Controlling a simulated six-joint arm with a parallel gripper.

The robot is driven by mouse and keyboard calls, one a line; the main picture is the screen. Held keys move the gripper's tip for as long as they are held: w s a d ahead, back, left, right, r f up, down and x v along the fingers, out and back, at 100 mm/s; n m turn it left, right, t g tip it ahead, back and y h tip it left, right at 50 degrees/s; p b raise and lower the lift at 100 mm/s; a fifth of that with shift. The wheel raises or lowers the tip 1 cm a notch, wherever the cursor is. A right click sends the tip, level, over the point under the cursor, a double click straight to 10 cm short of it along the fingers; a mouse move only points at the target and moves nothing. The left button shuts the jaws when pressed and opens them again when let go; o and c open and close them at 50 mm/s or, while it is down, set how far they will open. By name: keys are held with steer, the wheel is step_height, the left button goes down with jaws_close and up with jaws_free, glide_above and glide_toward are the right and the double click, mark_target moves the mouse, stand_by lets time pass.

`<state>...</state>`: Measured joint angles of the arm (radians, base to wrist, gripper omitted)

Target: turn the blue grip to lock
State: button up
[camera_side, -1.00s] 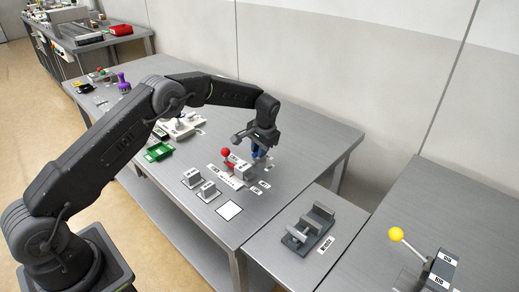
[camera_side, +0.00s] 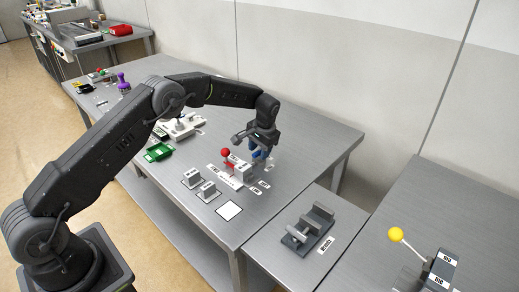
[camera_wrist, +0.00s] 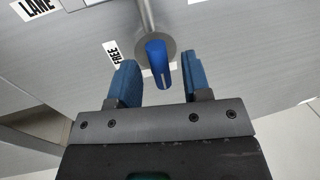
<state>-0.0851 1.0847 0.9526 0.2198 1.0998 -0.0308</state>
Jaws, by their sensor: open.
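The blue grip (camera_wrist: 158,62) shows in the wrist view as a short blue handle with a white line, at the end of a grey rod with a round collar. A label reading FREE (camera_wrist: 113,53) lies to its left. My gripper (camera_wrist: 160,66) is open, with one blue finger on each side of the grip and visible gaps between. In the side view my gripper (camera_side: 261,154) is low over the fixture on the table, and the grip cannot be told apart from the blue fingers there.
A red-knobbed lever (camera_side: 226,153) stands just left of my gripper. A green board (camera_side: 158,152) is farther left.

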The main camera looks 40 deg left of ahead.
step_height(320, 180, up, 14)
steer(key=d, duration=0.2)
steer(key=shift+d+f, duration=0.2)
steer(key=shift+d, duration=0.15)
steer(key=s+d+r+t+h, duration=0.1)
steer(key=s+d+r+t, duration=0.2)
steer(key=s+r, duration=1.2)
steer(key=s+d+f+t, duration=0.1)
steer(key=s+f, duration=0.1)
steer(key=s, duration=1)
steer(key=s+d+f+t+h, duration=0.1)
steer(key=s+f, duration=0.1)
steer(key=s, duration=0.9)
steer(key=shift+s+d+t, duration=0.3)
steer(key=shift+s+d, duration=0.1)
steer(key=shift+f, duration=0.1)
